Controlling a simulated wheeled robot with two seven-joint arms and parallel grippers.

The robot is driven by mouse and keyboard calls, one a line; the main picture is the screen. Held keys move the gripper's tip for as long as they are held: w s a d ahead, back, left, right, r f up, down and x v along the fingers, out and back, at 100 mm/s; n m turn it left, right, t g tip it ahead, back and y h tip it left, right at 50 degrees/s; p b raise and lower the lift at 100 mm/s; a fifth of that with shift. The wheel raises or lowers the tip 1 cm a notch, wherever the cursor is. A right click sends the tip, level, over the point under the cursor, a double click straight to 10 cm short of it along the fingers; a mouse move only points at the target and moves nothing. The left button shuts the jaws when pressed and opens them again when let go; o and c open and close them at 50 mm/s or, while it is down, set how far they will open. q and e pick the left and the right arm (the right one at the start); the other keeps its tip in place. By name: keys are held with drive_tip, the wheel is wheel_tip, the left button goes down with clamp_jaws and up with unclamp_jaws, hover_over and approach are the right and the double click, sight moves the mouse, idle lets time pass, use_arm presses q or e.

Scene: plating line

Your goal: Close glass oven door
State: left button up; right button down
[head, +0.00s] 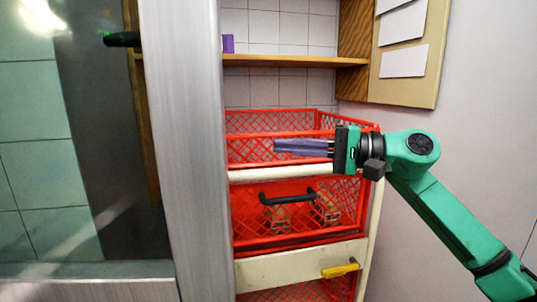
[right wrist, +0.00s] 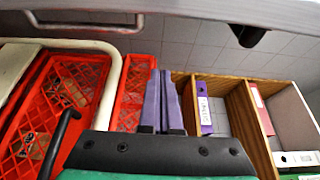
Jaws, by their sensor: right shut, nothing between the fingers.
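The glass oven door fills the left of the head view, with a broad silver frame (head: 188,150) around clear glass (head: 35,170). Tiles and a dark panel show through the glass. A dark handle (head: 122,40) is near its top. In the right wrist view a grey frame edge (right wrist: 200,10) runs across the top, with a dark handle (right wrist: 248,35) below it. The oven body cannot be made out. My right gripper (head: 276,147) is shut and empty, its purple fingers pointing left, right of the frame and apart from it in the picture. The fingers also show in the right wrist view (right wrist: 163,75). My left gripper is not in view.
A cart with red mesh baskets (head: 275,122) and cream rails (head: 300,250) stands behind my right gripper. A wooden shelf (head: 290,61) is above it. A board with white sheets (head: 404,61) hangs at the right. The right wrist view shows binders (right wrist: 262,108) on shelves.

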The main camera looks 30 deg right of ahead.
use_arm(q)
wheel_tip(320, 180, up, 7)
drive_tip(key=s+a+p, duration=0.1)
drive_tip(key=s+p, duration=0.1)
drive_tip(key=p, duration=0.5)
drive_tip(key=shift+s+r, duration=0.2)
use_arm(e)
drive_tip(key=w+a, duration=0.2)
drive_tip(key=a, duration=0.8)
drive_tip(key=shift+r, duration=0.35)
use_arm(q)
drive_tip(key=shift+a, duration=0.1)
use_arm(e)
drive_tip(key=shift+s, duration=0.15)
